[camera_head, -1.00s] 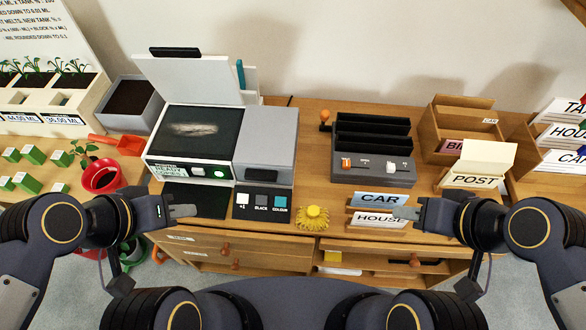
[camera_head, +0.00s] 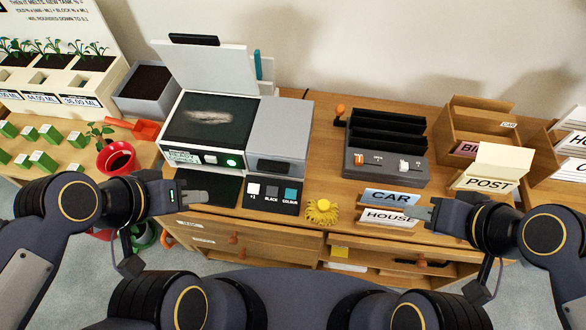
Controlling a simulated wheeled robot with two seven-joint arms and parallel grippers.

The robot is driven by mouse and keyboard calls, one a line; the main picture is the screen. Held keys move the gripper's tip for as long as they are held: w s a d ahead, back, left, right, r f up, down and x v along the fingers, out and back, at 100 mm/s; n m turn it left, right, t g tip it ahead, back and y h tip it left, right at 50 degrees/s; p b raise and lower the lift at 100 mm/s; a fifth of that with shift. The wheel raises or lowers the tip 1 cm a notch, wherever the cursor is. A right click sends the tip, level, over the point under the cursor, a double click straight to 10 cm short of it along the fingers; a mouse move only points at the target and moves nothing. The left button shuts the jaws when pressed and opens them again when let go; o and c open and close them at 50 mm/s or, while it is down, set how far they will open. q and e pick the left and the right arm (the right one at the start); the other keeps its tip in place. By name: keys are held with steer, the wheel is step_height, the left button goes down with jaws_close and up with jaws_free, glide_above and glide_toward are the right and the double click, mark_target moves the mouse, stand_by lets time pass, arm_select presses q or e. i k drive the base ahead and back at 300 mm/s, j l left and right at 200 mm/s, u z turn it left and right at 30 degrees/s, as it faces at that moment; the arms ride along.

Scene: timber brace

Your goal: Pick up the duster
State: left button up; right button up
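The duster (camera_head: 322,211) is a yellow, fluffy bundle lying near the front edge of the wooden desk (camera_head: 330,170). It sits between the button panel and the CAR and HOUSE cards, with nothing holding it. My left gripper (camera_head: 197,196) is left of the duster, in front of the copier over a dark pad, well apart from the duster. My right gripper (camera_head: 425,214) is right of the duster, by the right end of the HOUSE card. Both grippers are seen too small and side-on to tell the gap between the fingers.
A copier (camera_head: 205,125) with its lid raised stands behind the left gripper. The button panel (camera_head: 273,194) is left of the duster; the CAR card (camera_head: 390,197) and HOUSE card (camera_head: 388,218) are right of it. A grey slotted box (camera_head: 385,165) stands behind. Drawers (camera_head: 260,240) lie below.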

mark_target(320, 210)
steer(key=j+z, duration=0.3)
steer(key=j, duration=1)
steer(key=k, duration=0.05)
